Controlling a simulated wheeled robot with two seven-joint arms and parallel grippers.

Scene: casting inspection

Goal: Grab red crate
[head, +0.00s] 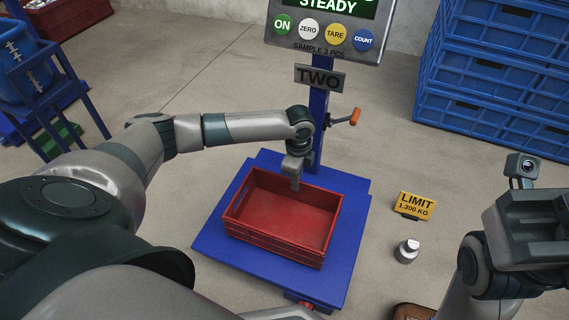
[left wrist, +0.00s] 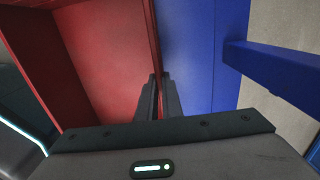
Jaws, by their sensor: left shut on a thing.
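The empty red crate (head: 275,250) stands on the blue scale platform (head: 215,245). My left gripper (head: 296,182) comes down on the crate's far wall, right of its middle. In the left wrist view the left gripper's fingers (left wrist: 160,98) are shut on the thin upright wall of the red crate (left wrist: 105,60). The blue platform (left wrist: 195,50) shows to the right of that wall. My right gripper (head: 535,225) is at the right edge of the head view, away from the crate; its fingertips cannot be made out.
The scale's blue post (head: 317,130) with an orange-ended handle (head: 355,117) rises just behind the crate. A yellow limit sign (head: 415,206) and a small metal weight (head: 407,251) stand on the floor to the right. Blue crates (head: 490,100) are stacked at the back right.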

